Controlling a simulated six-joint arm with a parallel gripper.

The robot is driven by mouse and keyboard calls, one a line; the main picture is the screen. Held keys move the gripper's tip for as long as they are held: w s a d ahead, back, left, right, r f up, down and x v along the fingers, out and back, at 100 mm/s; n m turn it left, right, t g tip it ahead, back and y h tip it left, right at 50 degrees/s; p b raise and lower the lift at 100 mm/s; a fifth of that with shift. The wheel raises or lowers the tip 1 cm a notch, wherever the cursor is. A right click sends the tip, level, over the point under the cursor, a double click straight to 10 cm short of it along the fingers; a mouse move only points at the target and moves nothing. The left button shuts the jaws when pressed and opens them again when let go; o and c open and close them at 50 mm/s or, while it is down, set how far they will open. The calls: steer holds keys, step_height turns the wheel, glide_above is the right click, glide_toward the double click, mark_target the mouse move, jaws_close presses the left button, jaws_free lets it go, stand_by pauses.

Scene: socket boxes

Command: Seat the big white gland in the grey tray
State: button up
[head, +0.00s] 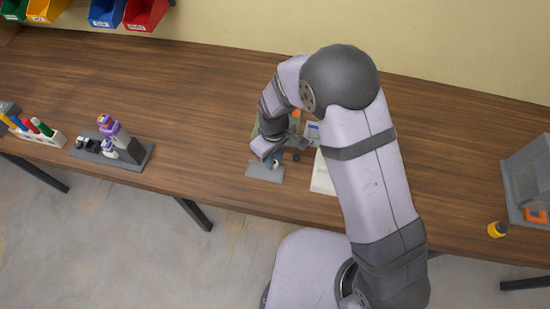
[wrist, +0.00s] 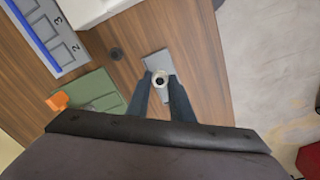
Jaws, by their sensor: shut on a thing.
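My gripper (wrist: 160,84) is shut on the white gland (wrist: 161,75), a round white piece with a dark hole in its middle. In the wrist view the gland sits between the fingertips, over a small flat grey tray (wrist: 155,59). I cannot tell whether it touches the tray. In the head view the grey tray (head: 265,173) lies near the table's front edge, with my gripper (head: 272,159) over its back part. The gland is mostly hidden by the gripper there.
A green plate (wrist: 92,90) with an orange piece (wrist: 58,101), a grey numbered panel (wrist: 50,36), a white box (wrist: 90,9) and a dark round knob (wrist: 115,54) are close by. A grey bin (head: 528,178) stands far right.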

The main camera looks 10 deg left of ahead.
steer(key=shift+f, duration=0.1)
steer(key=shift+f+b, duration=2.1)
steer(key=shift+f, duration=0.45)
steer(key=shift+f, duration=0.1)
steer(key=o, duration=1.3)
steer(key=shift+r+p, duration=2.8)
steer(key=shift+r, duration=0.75)
